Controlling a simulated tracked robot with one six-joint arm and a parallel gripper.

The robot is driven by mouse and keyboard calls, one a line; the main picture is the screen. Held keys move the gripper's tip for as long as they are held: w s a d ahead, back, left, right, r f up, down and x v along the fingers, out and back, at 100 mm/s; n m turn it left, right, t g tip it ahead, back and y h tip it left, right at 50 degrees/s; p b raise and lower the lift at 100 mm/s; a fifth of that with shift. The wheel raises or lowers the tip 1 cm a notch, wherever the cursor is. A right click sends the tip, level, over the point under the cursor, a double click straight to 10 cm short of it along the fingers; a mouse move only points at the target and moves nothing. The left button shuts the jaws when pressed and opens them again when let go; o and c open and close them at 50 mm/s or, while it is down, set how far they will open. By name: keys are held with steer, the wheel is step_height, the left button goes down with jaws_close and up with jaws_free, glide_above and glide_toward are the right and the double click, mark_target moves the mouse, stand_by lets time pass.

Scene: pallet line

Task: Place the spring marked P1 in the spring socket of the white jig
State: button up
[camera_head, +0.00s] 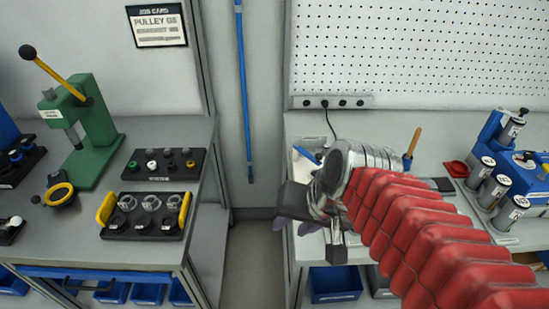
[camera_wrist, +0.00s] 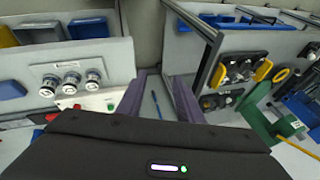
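Several silver coil-like rings (camera_head: 151,203) sit in a black tray with yellow handles (camera_head: 113,230) on the left bench; they may be the springs, but no P1 mark is readable. The same tray shows at the right of the wrist view (camera_wrist: 226,88). My gripper (camera_head: 294,226) hangs over the gap side of the right bench, pointing down, well to the right of that tray.
A green press (camera_head: 92,130) and a black tray of knobs (camera_head: 165,163) stand on the left bench. A blue machine with silver canisters (camera_head: 495,185) stands on the right bench. Between the benches is a floor gap with a blue pole (camera_head: 244,90) behind.

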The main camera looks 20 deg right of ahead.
steer(key=r+n, duration=0.1)
steer(key=s+d+r+n+h, duration=0.1)
steer(key=n, duration=0.1)
steer(key=r+n+t+h, duration=0.1)
steer(key=shift+s+d, duration=0.15)
steer(key=shift+d, duration=0.1)
steer(key=shift+d, duration=0.1)
steer(key=shift+c, duration=0.2)
stand_by(1.1)
